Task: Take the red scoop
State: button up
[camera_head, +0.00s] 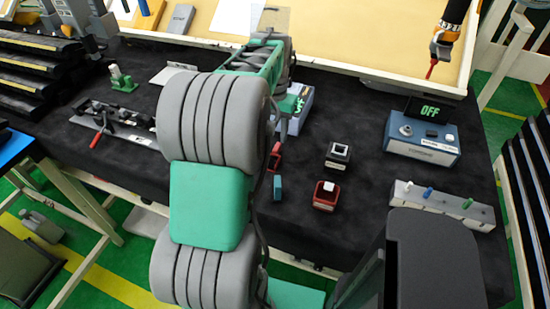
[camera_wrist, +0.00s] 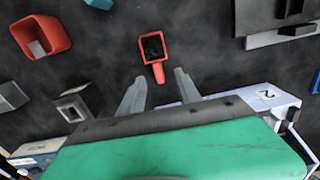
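The red scoop (camera_wrist: 142,48) lies on the dark cloth in the wrist view, its square dark-bottomed cup away from me and its short handle (camera_wrist: 158,73) pointing toward my gripper. In the head view a red piece, which looks like the scoop (camera_head: 275,155), is partly hidden beside my arm. My gripper (camera_wrist: 160,77) is open, its two grey fingers apart. The handle's end shows between the fingertips in the picture, with dark cloth visible on both sides. I cannot tell the height gap. My arm hides the gripper's fingers in the head view.
A red box with a white block (camera_head: 326,197), a grey socket box (camera_head: 337,156) and a teal block (camera_head: 277,187) stand near the scoop. A white box marked 2 (camera_wrist: 265,98) is close to the right finger. A blue device (camera_head: 422,150) stands at the right.

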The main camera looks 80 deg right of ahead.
aim_at(276, 147)
jog(key=f, duration=0.2)
jog(key=f+p, duration=0.1)
jog(key=f, duration=0.4)
jog(key=shift+s+d, duration=0.1)
jog(key=shift+s, duration=0.15)
jog(key=shift+r, duration=0.1)
grip_shut()
